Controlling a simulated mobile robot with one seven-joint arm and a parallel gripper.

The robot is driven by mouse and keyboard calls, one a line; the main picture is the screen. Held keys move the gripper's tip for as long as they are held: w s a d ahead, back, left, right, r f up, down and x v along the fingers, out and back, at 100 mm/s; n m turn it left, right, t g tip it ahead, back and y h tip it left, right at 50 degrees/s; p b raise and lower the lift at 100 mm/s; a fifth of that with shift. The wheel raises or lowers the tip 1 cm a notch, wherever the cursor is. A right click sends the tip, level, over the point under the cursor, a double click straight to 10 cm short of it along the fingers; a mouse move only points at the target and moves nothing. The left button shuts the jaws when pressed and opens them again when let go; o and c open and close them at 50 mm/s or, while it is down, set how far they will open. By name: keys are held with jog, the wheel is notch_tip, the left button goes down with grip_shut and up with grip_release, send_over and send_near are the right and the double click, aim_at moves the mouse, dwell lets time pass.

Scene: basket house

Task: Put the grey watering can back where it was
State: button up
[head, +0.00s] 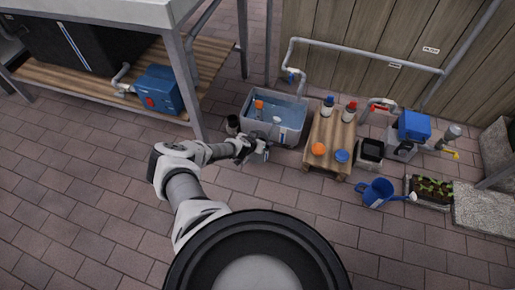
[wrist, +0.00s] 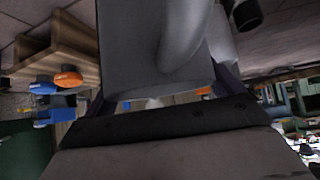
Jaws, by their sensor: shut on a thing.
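My gripper (head: 262,153) is low over the paving, just in front of the grey water tub (head: 255,127) in the head view. In the wrist view it is shut on a smooth grey body with a curved, spout-like part, which I take as the grey watering can (wrist: 150,50). The can fills the middle of that view and hides much behind it. In the head view it is too small and covered to make out clearly. I cannot tell whether it touches the ground. A blue watering can (head: 375,193) stands apart on the right.
A wooden stand (head: 329,133) with bottles and orange and blue items is right of the tub. A dark pot (head: 232,124) is at its left, near a bench leg (head: 191,90). A black container (head: 370,152) and planter (head: 430,190) are farther right.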

jog(key=shift+f+b, duration=1.05)
jog(key=shift+f, duration=1)
jog(key=shift+f, duration=0.45)
jog(key=o, duration=1.7)
jog(key=shift+r, duration=0.2)
jog(key=p+v, duration=0.5)
jog(key=v, duration=0.7)
jog(key=shift+r, duration=0.2)
